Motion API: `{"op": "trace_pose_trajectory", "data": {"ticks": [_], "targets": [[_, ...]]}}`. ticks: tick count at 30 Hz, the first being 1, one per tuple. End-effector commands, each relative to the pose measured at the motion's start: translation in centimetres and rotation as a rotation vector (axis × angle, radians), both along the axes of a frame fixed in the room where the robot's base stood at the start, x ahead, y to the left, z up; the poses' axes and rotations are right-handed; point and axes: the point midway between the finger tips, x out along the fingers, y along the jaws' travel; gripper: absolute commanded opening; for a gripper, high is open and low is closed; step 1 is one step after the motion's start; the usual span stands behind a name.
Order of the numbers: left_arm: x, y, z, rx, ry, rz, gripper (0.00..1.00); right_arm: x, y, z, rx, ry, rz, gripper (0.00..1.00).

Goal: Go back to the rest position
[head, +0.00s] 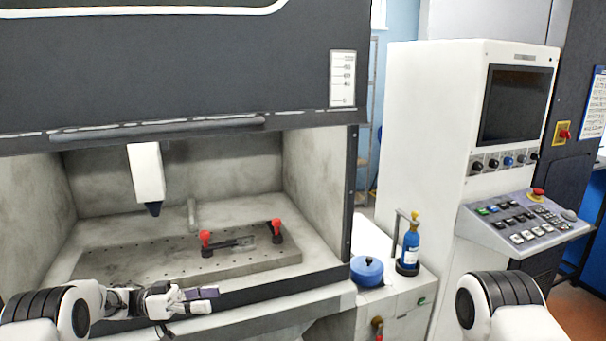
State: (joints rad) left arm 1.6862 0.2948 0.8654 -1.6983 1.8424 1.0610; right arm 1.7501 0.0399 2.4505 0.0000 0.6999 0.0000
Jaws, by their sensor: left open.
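My left arm comes in from the lower left, and its gripper (200,299) is in front of the machine's front ledge, near the bottom of the view. It is open, and I see nothing held in it. Its fingers point right, with dark purplish pads at the tips. It is clear of the red-knobbed clamps. My right arm shows only as a white and black link at the lower right; its gripper is out of view.
Inside the machine, a perforated plate (150,258) carries two red-knobbed clamps (205,238) below a white spindle head (146,172). A blue pot (367,270) and a blue bottle (410,246) stand on the side cabinet. A control panel (525,222) is at the right.

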Motion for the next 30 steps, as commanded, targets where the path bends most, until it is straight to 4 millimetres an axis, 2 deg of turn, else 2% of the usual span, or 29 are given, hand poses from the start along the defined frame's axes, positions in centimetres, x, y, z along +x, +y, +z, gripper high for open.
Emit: {"op": "trace_pose_trajectory", "data": {"ticks": [1,3,5,8,9,11,12,14,15,17,18,21,24,27,30], "targets": [[0.0,-2.0,-1.5,-0.048,0.059,0.06,0.57,0.0,0.0,-0.5,0.0,0.0,0.0,0.4],[0.1,-4.7,-4.1,-0.103,0.158,0.2,0.57,0.0,0.0,-0.8,0.0,-0.001,0.0,0.4],[-0.3,-6.5,-7.2,-0.11,0.267,0.355,0.57,0.0,0.0,-1.1,0.0,-0.001,0.0,0.4],[-2.9,-7.8,-14.0,-0.011,0.469,0.63,0.57,0.0,0.0,-1.5,0.0,-0.001,0.0,0.4],[-4.9,-7.7,-17.1,0.07,0.554,0.736,0.57,0.0,0.0,-1.6,0.0,-0.001,0.0,0.4],[-8.6,-7.0,-21.1,0.211,0.667,0.865,0.57,0.0,0.0,-1.7,0.0,0.0,0.0,0.4],[-11.3,-6.3,-23.3,0.312,0.736,0.932,0.57,0.0,0.0,-1.7,0.0,0.0,0.0,0.4],[-15.9,-4.9,-26.0,0.472,0.831,1.013,0.57,0.0,0.0,-1.7,0.0,0.0,0.0,0.4],[-19.2,-3.8,-27.4,0.583,0.891,1.053,0.57,0.0,0.0,-1.7,0.0,0.0,0.0,0.4],[-24.2,-2.2,-28.8,0.749,0.976,1.096,0.57,0.0,0.0,-1.7,0.0,0.0,0.0,0.4],[-27.6,-1.1,-29.3,0.86,1.029,1.113,0.57,0.0,0.0,-1.7,0.0,0.0,0.0,0.4],[-34.8,1.4,-29.4,1.102,1.139,1.121,0.57,0.0,0.0,-1.7,0.0,-0.001,0.0,0.4],[-39.3,3.2,-29.1,1.288,1.199,1.091,0.57,0.0,0.0,-1.7,0.0,-0.001,0.0,0.4],[-40.4,3.5,-29.2,1.384,1.168,1.008,0.57,0.0,0.0,-1.7,0.0,-0.001,0.0,0.4],[-40.3,3.5,-29.2,1.39,1.151,0.996,0.57,0.0,0.0,-1.7,0.0,-0.001,0.0,0.4]]}}
